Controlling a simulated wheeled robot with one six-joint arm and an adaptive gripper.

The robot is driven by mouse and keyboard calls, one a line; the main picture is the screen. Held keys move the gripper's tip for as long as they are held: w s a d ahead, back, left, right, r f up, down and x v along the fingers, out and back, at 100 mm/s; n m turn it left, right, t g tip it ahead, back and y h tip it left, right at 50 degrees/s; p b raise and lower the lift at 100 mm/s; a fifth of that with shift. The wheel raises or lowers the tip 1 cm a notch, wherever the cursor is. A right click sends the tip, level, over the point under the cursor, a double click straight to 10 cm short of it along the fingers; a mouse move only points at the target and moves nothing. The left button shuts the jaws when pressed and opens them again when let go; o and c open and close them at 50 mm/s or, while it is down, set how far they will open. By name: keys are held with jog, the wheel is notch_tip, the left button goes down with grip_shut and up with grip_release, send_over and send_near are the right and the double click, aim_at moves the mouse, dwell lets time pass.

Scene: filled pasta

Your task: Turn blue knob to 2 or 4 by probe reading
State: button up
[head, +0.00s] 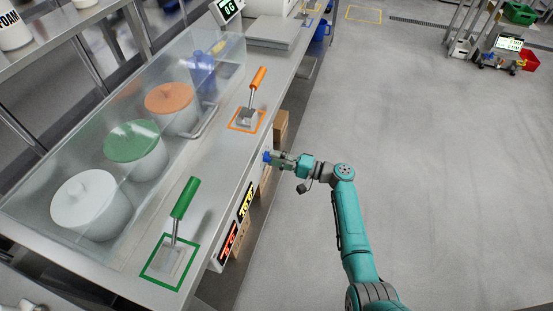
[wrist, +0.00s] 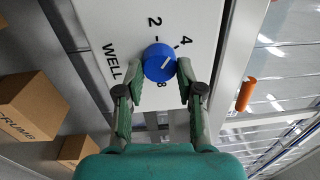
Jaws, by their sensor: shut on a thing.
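The blue knob (wrist: 157,66) sits on a white panel (wrist: 120,22) in the wrist view. Its white mark slants up and right, toward the side of the 4. The panel shows a 2, a 4 and an 8 around the knob, and the word WELL at left. My gripper (wrist: 162,72) is shut on the knob, one finger on each side. In the head view my gripper (head: 279,160) is at the bench's right side, with the blue knob (head: 266,157) at its tip. A red display (head: 228,243) and a yellow display (head: 246,201) show on the bench front; their digits are hard to read.
A green-handled tool (head: 185,199) and an orange-handled tool (head: 257,79) stand in marked squares on the bench. Cardboard boxes (wrist: 34,103) lie below the panel. Open floor is at right.

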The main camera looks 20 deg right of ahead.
jog(key=n, duration=0.3)
jog(key=shift+n, duration=2.3)
jog(key=o, duration=1.2)
jog(key=shift+c, duration=0.2)
jog(key=shift+d, duration=0.1)
jog(key=v, duration=1.2)
jog(key=shift+w, duration=0.1)
